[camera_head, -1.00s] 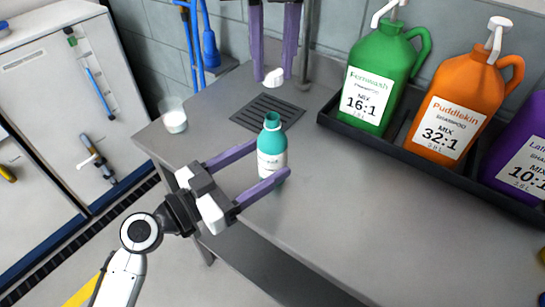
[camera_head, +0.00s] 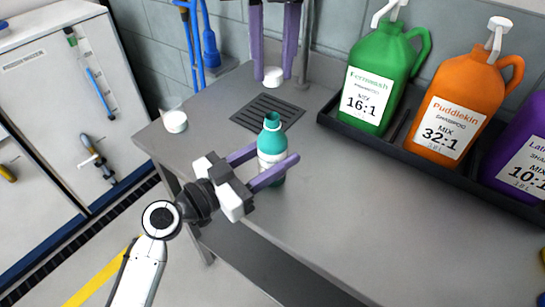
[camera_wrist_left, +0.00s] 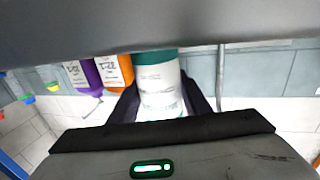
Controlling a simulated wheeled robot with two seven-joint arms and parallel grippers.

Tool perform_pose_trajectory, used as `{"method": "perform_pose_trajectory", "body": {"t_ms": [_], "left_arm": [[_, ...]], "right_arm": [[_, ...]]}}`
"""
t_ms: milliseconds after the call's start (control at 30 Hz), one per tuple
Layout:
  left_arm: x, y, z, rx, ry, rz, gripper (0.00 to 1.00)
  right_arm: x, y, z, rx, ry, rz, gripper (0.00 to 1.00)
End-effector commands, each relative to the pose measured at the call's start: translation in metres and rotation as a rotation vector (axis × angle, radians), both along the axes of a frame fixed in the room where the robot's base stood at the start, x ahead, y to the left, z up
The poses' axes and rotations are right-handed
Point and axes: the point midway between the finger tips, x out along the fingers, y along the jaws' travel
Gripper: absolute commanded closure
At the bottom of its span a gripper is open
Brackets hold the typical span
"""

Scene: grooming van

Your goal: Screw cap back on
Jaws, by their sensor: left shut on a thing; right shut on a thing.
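A small teal bottle (camera_head: 271,140) with a white label stands upright and open-topped on the grey table. My left gripper (camera_head: 272,168) is shut on it from the left, its purple fingers on either side of the label. The bottle also shows between the fingers in the left wrist view (camera_wrist_left: 160,88). My right gripper (camera_head: 273,72) comes down from the top of the head view, shut on a small white cap (camera_head: 273,76). The cap is beyond the bottle and apart from it, above the far part of the table.
A small clear cup with white contents (camera_head: 175,121) stands at the table's left edge. A dark drain grate (camera_head: 267,112) lies behind the bottle. Green (camera_head: 382,75), orange (camera_head: 462,105) and purple jugs stand in a black tray (camera_head: 400,152) at right. The table's front right is clear.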

Motion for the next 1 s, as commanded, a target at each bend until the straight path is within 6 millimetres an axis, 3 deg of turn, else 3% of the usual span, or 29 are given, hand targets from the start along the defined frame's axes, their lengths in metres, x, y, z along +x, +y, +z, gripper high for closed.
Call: {"method": "perform_pose_trajectory", "body": {"t_ms": [167, 500, 1000], "left_arm": [[0.000, 0.000, 0.000, 0.000, 0.000, 0.000, 0.97], [0.000, 0.000, 0.000, 0.000, 0.000, 0.000, 0.97], [0.000, 0.000, 0.000, 0.000, 0.000, 0.000, 0.97]], "right_arm": [[0.000, 0.000, -0.006, -0.001, 0.002, 0.000, 0.97], [0.001, 0.000, -0.049, 0.000, -0.001, 0.000, 0.97], [0.001, 0.000, -0.050, 0.001, -0.003, 0.000, 0.97]]}}
